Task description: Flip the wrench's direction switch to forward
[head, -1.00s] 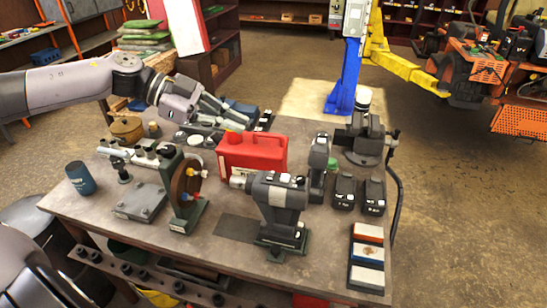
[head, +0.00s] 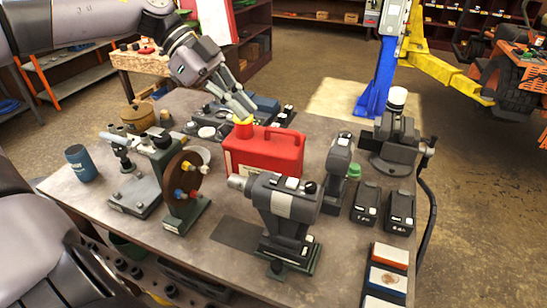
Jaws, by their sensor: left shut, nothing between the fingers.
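The impact wrench (head: 287,198) is grey and black and stands upright on its battery foot on the workbench, nose to the left. Its direction switch is too small to make out. My left gripper (head: 246,108) comes in from the upper left and points down to the right. Its fingers are shut and empty, above the far part of the bench, behind the red jerry can (head: 265,153). The can stands between the gripper and the wrench. My right gripper is not in view.
A second power tool (head: 338,172) stands right of the can, with two batteries (head: 366,203) beside it. A vise (head: 393,145) is at the right, and a grinding wheel stand (head: 183,190) is left of the wrench. Sharpening stones (head: 388,280) lie at the front right.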

